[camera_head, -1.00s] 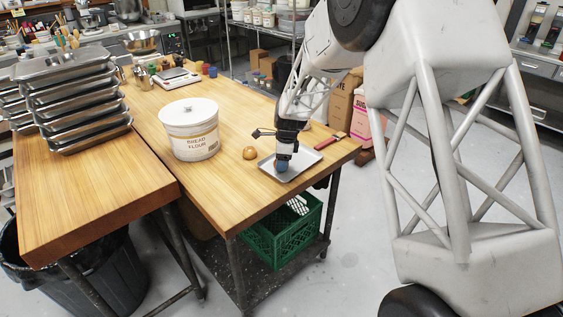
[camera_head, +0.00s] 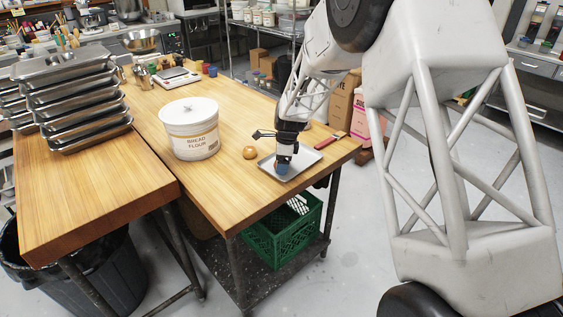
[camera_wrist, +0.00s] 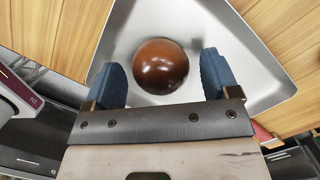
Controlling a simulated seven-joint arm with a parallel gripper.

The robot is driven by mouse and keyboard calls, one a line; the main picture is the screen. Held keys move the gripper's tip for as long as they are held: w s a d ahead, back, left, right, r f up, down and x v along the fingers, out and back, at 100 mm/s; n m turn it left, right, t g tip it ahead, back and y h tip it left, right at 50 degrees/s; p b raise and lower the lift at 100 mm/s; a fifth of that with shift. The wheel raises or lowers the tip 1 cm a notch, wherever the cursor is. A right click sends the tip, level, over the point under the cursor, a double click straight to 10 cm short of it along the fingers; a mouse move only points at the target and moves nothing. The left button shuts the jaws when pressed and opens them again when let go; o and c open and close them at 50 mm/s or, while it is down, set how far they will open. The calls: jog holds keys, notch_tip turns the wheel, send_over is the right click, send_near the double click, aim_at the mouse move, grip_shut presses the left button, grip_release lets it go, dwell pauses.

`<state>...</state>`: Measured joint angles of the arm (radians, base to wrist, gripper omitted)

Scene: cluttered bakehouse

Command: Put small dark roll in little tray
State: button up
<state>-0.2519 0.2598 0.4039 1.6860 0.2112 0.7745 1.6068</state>
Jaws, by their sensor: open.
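The small dark roll (camera_wrist: 160,66) is a glossy brown ball in the wrist view. It appears within the little tray (camera_wrist: 232,60), a shallow metal tray that also shows in the head view (camera_head: 303,164) near the table's right end. My gripper (camera_wrist: 163,84) is open, with one blue finger on each side of the roll and a visible gap to each. In the head view my gripper (camera_head: 283,169) is over the tray and hides the roll. Whether the roll rests on the tray floor is hard to tell.
A golden roll (camera_head: 249,153) sits on the wooden table left of the tray. A white bread flour tub (camera_head: 191,130) stands further left. A red-handled tool (camera_head: 330,141) lies behind the tray at the right edge. Stacked metal trays (camera_head: 75,95) are at far left.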

jog(key=shift+r, duration=0.1)
notch_tip(320, 180, up, 12)
jog(key=d, duration=0.1)
jog(key=shift+d, duration=0.4)
dwell(0.8)
jog(key=s+d+r+n+t, duration=0.1)
jog(key=s+d+r+n, duration=0.45)
jog(key=s, duration=0.55)
jog(key=s+d+r+n, duration=0.3)
jog(key=s+d+r, duration=0.45)
jog(key=s, duration=0.35)
jog(key=s+d+n, duration=0.2)
jog(key=s, duration=0.7)
jog(key=s+d+f+n+t+h, duration=0.1)
jog(key=s+d+n, duration=0.2)
jog(key=s, duration=0.6)
jog(key=s+d+f+n, duration=0.1)
jog(key=s+d+n, duration=0.2)
jog(key=s, duration=0.6)
jog(key=shift+d+t+h, duration=0.25)
jog(key=shift+t+h, duration=0.15)
